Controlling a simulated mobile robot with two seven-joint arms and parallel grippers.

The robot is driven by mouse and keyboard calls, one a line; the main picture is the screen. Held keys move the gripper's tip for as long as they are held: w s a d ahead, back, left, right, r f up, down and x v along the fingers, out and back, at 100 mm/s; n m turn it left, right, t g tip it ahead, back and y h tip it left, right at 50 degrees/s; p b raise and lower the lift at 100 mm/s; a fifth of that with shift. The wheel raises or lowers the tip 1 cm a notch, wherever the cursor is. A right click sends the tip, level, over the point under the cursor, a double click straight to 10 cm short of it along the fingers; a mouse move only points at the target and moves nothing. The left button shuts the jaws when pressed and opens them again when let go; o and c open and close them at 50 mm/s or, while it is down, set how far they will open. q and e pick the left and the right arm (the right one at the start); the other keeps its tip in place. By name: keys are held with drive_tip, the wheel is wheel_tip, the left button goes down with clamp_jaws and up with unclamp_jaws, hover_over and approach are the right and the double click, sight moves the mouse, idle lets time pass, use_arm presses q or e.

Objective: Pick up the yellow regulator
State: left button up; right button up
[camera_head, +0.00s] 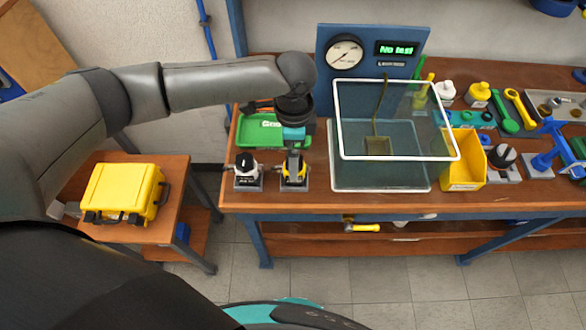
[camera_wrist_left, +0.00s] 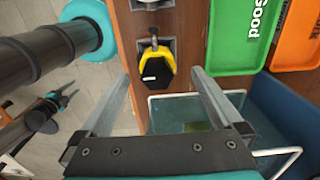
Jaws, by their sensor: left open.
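The yellow regulator (camera_head: 301,172), with a black knob, stands in a grey square holder near the front left of the bench. In the left wrist view, the yellow regulator (camera_wrist_left: 156,66) shows from above, ahead of and between my fingertips. My left gripper (camera_head: 293,166) is over it in the head view, pointing down and partly covering it. In the left wrist view, my left gripper (camera_wrist_left: 161,76) is open, with one finger on each side and nothing clearly touching.
A green tray (camera_head: 258,132) lies behind. A clear tank with a white rim (camera_head: 335,125) stands right, with a yellow bin (camera_head: 465,165) beyond. An orange tray (camera_wrist_left: 298,45) shows in the wrist view.

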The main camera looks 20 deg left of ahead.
use_arm(q)
drive_tip(key=f, duration=0.5)
drive_tip(key=shift+s+f, duration=0.25)
drive_tip(key=shift+f, duration=0.15)
clamp_jaws()
idle(0.5)
drive_tip(key=shift+r, duration=0.1)
